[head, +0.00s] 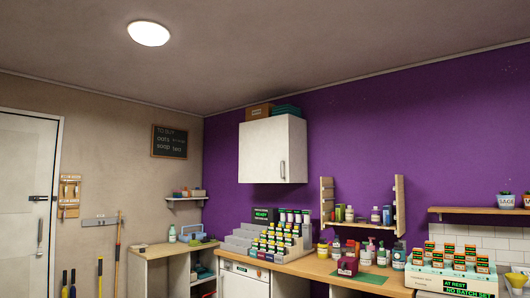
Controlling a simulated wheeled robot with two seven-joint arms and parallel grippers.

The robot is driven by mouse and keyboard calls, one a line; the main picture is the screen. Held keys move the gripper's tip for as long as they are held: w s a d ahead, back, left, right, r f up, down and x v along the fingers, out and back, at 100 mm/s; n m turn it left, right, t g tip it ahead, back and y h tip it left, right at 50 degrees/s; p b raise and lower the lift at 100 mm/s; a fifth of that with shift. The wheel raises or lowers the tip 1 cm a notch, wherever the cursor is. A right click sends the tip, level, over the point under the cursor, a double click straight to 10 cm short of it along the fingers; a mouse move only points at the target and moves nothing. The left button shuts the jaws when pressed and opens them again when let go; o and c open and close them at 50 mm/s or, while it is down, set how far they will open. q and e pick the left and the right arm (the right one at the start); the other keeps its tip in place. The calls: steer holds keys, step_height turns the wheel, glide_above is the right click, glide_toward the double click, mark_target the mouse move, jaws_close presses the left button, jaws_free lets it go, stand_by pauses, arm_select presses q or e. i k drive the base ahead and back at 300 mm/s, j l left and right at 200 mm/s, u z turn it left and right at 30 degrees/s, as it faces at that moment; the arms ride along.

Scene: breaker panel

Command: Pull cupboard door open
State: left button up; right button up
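A white wall cupboard (272,151) hangs on the purple wall near the middle of the head view. Its door looks closed. A vertical metal handle (283,170) sits on the lower right part of the front. Neither of my grippers shows in this view, so their place relative to the cupboard cannot be seen.
Below the cupboard, a wooden worktop (322,270) carries a stepped rack (270,241) of small labelled containers and several bottles. A wooden wall shelf (362,222) hangs to the right of the cupboard. Boxes (259,111) lie on top of the cupboard. The wall directly left of it is clear.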

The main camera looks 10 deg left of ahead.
mark_target(264, 144)
steer(key=i+j+u, duration=0.3)
steer(key=i, duration=0.15)
steer(key=i+u, duration=0.3)
steer(key=i, duration=0.2)
steer(key=i+j+u, duration=0.1)
steer(key=i+u, duration=0.15)
steer(key=i, duration=2.5)
